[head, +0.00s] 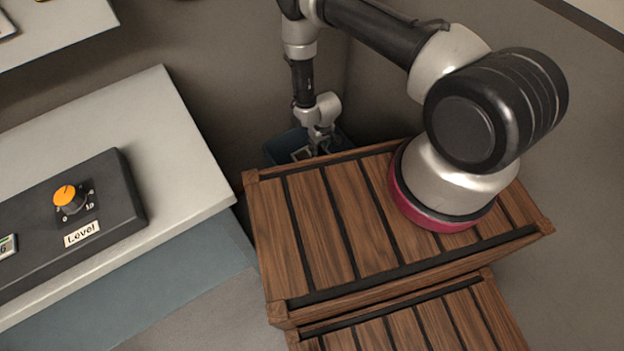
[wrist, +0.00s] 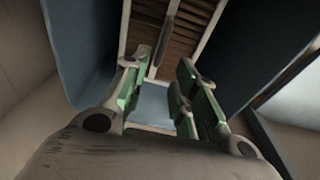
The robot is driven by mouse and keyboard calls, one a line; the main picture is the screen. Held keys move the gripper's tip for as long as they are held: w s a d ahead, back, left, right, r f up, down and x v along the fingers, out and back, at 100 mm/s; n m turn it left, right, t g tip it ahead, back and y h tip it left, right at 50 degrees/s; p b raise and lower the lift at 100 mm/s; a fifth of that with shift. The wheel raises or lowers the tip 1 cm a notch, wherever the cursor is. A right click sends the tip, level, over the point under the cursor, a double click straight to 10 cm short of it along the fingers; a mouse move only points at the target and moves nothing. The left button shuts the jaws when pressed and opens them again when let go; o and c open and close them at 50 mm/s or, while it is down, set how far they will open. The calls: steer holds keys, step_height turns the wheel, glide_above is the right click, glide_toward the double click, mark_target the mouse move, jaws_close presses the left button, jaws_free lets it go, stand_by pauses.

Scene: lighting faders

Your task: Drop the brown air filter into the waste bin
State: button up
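The blue waste bin (head: 283,146) stands on the floor behind the wooden crate, mostly hidden by the crate and my arm. My gripper (head: 312,152) points down at the bin's mouth in the head view. In the wrist view my gripper (wrist: 166,72) has its two green-padded fingers apart, with a blue-grey surface showing between them. The brown air filter (wrist: 185,38), slatted brown with a pale frame, shows beyond the fingertips, between dark blue bin walls (wrist: 82,45). It looks separate from the fingers. I cannot make out the filter clearly in the head view.
A slatted wooden crate (head: 335,215) carries my arm's base, with another crate (head: 400,325) in front. A pale table (head: 165,130) at the left holds a dark fader box (head: 110,200) with an orange knob. Grey floor is open at the right.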

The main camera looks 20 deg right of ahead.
step_height(320, 180, up, 12)
steer(key=s, duration=0.1)
steer(key=shift+s+d, duration=0.3)
steer(key=shift+s, duration=0.05)
stand_by(0.5)
